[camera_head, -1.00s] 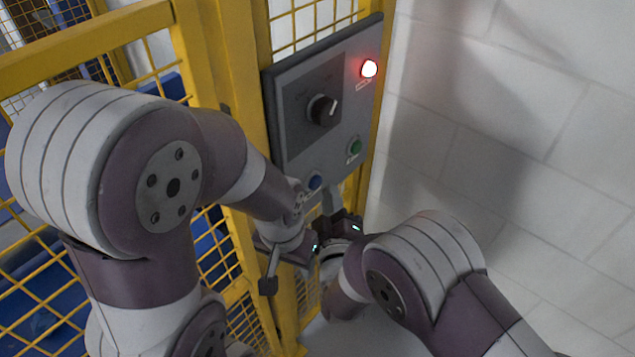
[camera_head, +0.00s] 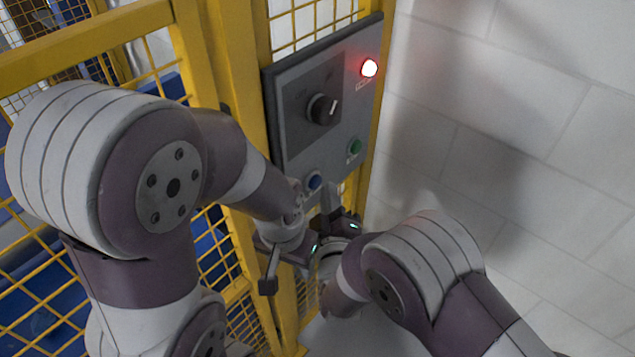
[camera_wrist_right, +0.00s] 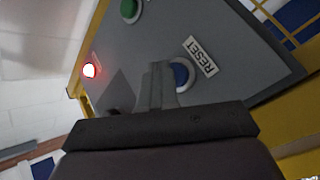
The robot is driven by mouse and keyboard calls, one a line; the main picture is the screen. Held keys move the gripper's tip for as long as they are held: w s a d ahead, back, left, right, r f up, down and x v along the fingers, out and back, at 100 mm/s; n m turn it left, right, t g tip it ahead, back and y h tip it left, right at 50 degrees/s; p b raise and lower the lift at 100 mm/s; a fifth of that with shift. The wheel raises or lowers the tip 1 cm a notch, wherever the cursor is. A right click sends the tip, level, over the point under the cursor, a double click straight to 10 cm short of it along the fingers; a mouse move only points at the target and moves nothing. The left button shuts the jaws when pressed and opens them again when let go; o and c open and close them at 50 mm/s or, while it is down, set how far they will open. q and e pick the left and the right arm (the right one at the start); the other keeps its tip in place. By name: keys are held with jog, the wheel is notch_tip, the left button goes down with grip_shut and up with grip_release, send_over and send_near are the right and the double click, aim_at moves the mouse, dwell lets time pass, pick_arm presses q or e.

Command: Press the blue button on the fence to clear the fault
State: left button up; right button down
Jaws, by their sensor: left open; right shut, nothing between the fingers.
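The blue button (camera_head: 314,181) sits low on the grey control panel (camera_head: 296,150) mounted on the yellow fence. It also shows in the right wrist view (camera_wrist_right: 181,74), beside a RESET label (camera_wrist_right: 201,56). My right gripper (camera_head: 331,197) is shut and empty, its fingers pointing up at the panel just right of the blue button. In the right wrist view its fingers (camera_wrist_right: 160,84) overlap the button's left edge; whether they touch it or the panel I cannot tell. My left gripper (camera_head: 268,283) is open, lower left of the right one, partly hidden by its own wrist.
The panel also holds a black rotary knob (camera_head: 322,110), a green button (camera_head: 355,146) and a lit red lamp (camera_head: 369,68). Yellow fence mesh (camera_head: 45,270) lies to the left. A pale block wall (camera_head: 520,110) stands to the right. My two wrists are close together below the panel.

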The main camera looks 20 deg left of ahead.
jog(key=shift+a, duration=0.25)
jog(key=shift+w+a+r, duration=0.1)
jog(key=shift+w+a, duration=0.1)
jog(key=shift+a, duration=0.25)
dwell(0.8)
jog(key=shift+s+d, duration=0.3)
jog(key=shift+d, duration=0.55)
jog(key=shift+s+d+p, duration=0.2)
jog(key=shift+s+d, duration=0.1)
jog(key=shift+d, duration=0.5)
jog(key=shift+s+d+p, duration=0.25)
jog(key=shift+d, duration=0.5)
jog(key=shift+s+d+p, duration=0.2)
jog(key=shift+s+d, duration=0.1)
jog(key=shift+d, duration=0.5)
